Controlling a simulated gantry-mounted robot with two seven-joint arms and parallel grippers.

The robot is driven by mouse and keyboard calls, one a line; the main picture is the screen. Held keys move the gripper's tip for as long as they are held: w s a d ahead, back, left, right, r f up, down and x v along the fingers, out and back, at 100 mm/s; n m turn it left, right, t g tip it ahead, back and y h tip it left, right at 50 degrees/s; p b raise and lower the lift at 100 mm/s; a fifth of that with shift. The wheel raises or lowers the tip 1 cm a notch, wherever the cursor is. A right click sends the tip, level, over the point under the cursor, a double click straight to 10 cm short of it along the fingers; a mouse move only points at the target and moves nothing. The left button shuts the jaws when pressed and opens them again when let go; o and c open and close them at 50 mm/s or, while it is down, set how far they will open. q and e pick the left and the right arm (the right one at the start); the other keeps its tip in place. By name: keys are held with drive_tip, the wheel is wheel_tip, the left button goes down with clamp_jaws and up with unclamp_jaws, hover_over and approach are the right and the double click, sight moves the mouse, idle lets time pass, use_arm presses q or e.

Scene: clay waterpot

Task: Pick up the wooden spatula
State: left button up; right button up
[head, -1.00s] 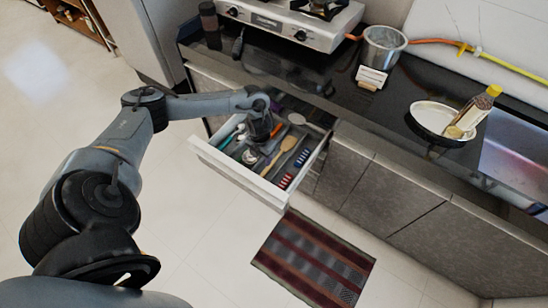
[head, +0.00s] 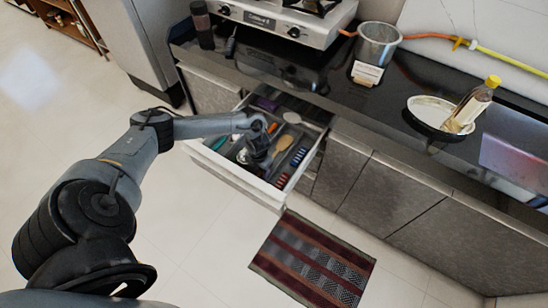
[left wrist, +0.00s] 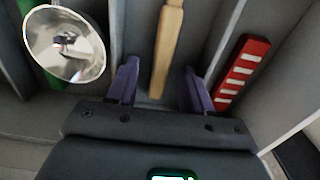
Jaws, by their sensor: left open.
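The wooden spatula (head: 285,143) lies in the open drawer, with its pale head toward the back and its lower part hidden by my arm in the head view. In the left wrist view its handle (left wrist: 168,40) runs down the middle of a compartment, between the purple fingers of my left gripper (left wrist: 160,88). The fingers are apart, one on each side of the handle, with gaps showing. My left gripper (head: 259,160) is inside the drawer, partly hidden by its own wrist in the head view. My right gripper is not in view.
The drawer (head: 234,183) has dividers beside the spatula. A red item with white stripes (left wrist: 242,72) lies right of it and a shiny round metal utensil (left wrist: 64,42) left of it. The black counter (head: 395,100) overhangs behind. A striped mat (head: 312,258) lies on the floor.

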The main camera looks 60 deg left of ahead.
use_arm(q)
drive_tip(key=shift+f, duration=0.1)
clamp_jaws()
idle(0.4)
